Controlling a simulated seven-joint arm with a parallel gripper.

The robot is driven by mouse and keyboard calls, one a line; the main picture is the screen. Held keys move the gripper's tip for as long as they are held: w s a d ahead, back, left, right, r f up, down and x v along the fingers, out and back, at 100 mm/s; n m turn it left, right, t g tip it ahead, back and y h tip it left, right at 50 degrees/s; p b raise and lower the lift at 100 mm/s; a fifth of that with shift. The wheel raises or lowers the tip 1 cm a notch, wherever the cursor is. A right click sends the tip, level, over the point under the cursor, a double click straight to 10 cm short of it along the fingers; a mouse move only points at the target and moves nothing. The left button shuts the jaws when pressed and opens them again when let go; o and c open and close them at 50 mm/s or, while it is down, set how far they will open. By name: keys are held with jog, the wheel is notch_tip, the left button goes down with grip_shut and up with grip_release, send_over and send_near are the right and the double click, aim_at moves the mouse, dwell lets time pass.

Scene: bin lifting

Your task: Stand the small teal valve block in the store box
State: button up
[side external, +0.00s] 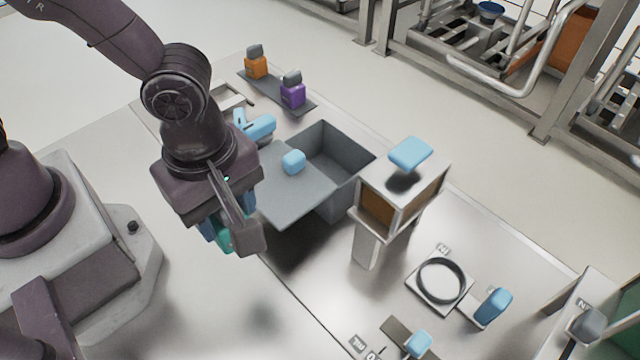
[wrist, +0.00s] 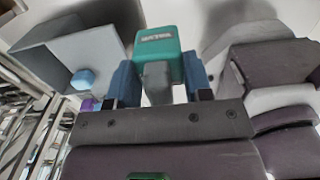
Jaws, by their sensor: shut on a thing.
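The teal valve block (side external: 224,239) is in my gripper (side external: 228,228), held in the air left of the grey box; the fingers and wrist hide much of it in the side view. In the wrist view the teal block (wrist: 172,42) shows a printed label and a grey part between the blue fingers of my gripper (wrist: 161,82), which is shut on it. The grey box, probably the store box (side external: 352,160), is open at its far right part. A grey lid panel (side external: 290,196) with a blue knob (side external: 293,161) lies level at its near left side.
A metal housing (side external: 367,240) with a blue handle (side external: 410,153) stands right of the grey box. Orange (side external: 256,65) and purple (side external: 292,92) blocks stand on a dark strip behind. A ring fixture (side external: 440,281) sits at right.

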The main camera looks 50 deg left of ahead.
notch_tip(320, 180, up, 3)
jog(key=shift+f, duration=0.1)
jog(key=w+a, duration=0.1)
jog(key=w, duration=0.8)
send_over(316, 153)
jog(key=s+d, duration=0.3)
jog(key=d, duration=0.1)
notch_tip(316, 153, down, 10)
jog(key=shift+s+a+f, duration=0.1)
jog(key=shift+f, duration=1.1)
jog(key=shift+s+a+f, duration=0.1)
jog(key=shift+f, duration=1.1)
jog(key=shift+f, duration=0.1)
jog(key=o, duration=0.8)
